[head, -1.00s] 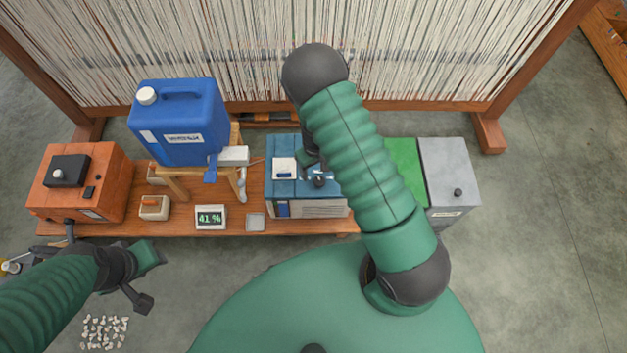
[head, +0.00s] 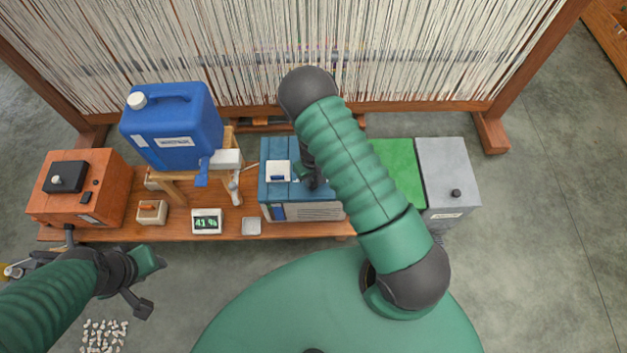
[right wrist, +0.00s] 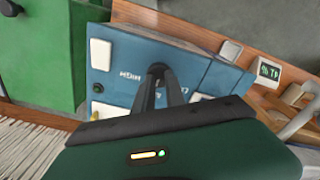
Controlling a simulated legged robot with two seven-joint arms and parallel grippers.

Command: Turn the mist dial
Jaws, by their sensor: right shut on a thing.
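The blue humidifier box (head: 277,196) stands on the wooden bench, and its blue top also shows in the right wrist view (right wrist: 125,52). Its top carries white fittings and lettering that reads HIGH beside the dial spot. My right gripper (head: 312,182) is down on the box top.
A display (head: 206,222) reads 41 %. A blue jug (head: 172,135) sits on a wooden stand left of the box. An orange box (head: 108,196) is further left. A green box (head: 398,168) and a grey bin (head: 447,165) stand right. A loom is behind.

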